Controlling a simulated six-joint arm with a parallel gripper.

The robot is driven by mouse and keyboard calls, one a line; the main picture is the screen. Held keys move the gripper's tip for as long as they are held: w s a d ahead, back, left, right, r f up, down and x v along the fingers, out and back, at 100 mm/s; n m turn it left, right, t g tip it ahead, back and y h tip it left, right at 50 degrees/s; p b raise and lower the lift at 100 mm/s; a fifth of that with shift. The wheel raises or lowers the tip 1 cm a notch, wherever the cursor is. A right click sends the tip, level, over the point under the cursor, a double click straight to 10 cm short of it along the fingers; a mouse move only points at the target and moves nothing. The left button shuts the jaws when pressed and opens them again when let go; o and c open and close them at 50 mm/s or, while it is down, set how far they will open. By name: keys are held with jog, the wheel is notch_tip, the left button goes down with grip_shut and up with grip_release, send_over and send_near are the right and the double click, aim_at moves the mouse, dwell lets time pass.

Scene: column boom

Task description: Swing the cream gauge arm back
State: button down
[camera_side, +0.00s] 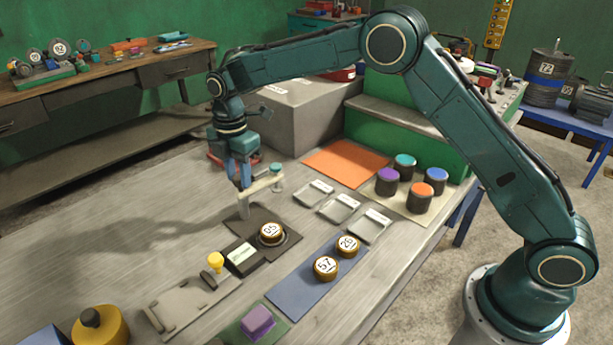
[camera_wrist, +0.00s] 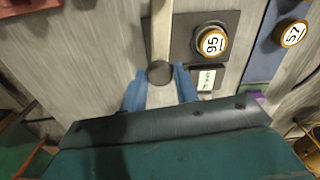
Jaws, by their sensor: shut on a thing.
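The cream gauge arm (camera_side: 262,185) reaches from a pale upright post (camera_side: 243,209) toward the right in the side view, with a teal-topped piece (camera_side: 277,169) at its far end. In the wrist view the cream arm (camera_wrist: 161,30) runs up the picture from a dark round end (camera_wrist: 160,72). My gripper (camera_side: 241,181) is shut at the near end of the arm. In the wrist view its blue fingers (camera_wrist: 160,88) stand either side of the dark end. The exact contact is partly hidden. A numbered gold-rimmed disc (camera_side: 271,233) sits on a dark plate just beside the post.
A labelled black block (camera_side: 242,256) and a yellow knob (camera_side: 215,262) stand in front. Two numbered discs lie on a blue mat (camera_side: 296,291). Small trays (camera_side: 341,208), an orange mat (camera_side: 346,164) and a grey box (camera_side: 300,120) are behind. The left tabletop is clear.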

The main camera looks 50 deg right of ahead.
jog(key=shift+n, duration=0.7)
jog(key=c, duration=1.1)
grip_release()
jog(key=shift+o, duration=0.2)
jog(key=shift+r, duration=0.1)
notch_tip(320, 180, up, 14)
jog(key=shift+s, duration=0.1)
